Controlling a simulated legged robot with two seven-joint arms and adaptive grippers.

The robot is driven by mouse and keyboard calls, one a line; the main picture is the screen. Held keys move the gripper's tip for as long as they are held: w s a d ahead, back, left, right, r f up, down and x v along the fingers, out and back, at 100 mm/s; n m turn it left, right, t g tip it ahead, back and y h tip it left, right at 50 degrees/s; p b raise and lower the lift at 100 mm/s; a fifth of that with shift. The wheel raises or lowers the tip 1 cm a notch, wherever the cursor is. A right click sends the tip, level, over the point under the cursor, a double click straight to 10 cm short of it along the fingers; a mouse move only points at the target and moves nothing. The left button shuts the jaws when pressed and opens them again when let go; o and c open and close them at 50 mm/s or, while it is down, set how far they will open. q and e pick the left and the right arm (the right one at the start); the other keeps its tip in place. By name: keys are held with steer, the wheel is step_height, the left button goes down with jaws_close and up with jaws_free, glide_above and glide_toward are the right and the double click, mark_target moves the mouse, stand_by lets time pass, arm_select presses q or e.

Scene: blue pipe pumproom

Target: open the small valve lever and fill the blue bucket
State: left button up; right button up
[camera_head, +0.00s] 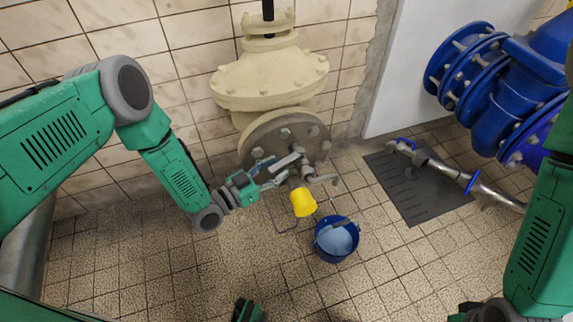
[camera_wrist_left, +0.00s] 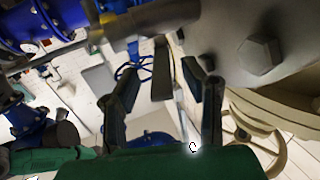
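The blue bucket (camera_head: 322,249) stands upright on the tiled floor below the flanged pipe end. Its inside looks pale blue; I cannot tell if that is water. A small valve with a grey lever (camera_head: 285,161) sits on the round grey flange (camera_head: 262,135). My left gripper (camera_head: 268,181) is just left of this valve. In the left wrist view its two dark fingers (camera_wrist_left: 165,100) are apart, and a dark bar (camera_wrist_left: 162,70), perhaps the lever, shows between them. I cannot tell whether they touch it. My right arm is at the right edge; its fingers are not seen.
A yellow piece (camera_head: 303,203) hangs under the small valve, up and left of the bucket. A large cream valve (camera_head: 270,78) rises above the flange. Blue pipes (camera_head: 500,80) and a dark floor plate (camera_head: 405,195) lie right.

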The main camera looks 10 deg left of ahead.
mark_target(286, 162)
arm_select(q)
steer(key=x, duration=0.3)
steer(key=shift+w+a+f+b, duration=0.1)
steer(key=shift+a+b, duration=0.05)
steer(key=shift+b, duration=0.15)
steer(key=shift+w+d, duration=0.2)
steer(key=shift+d, duration=0.1)
arm_select(e)
steer(key=shift+a+f, duration=0.1)
steer(key=shift+f, duration=0.4)
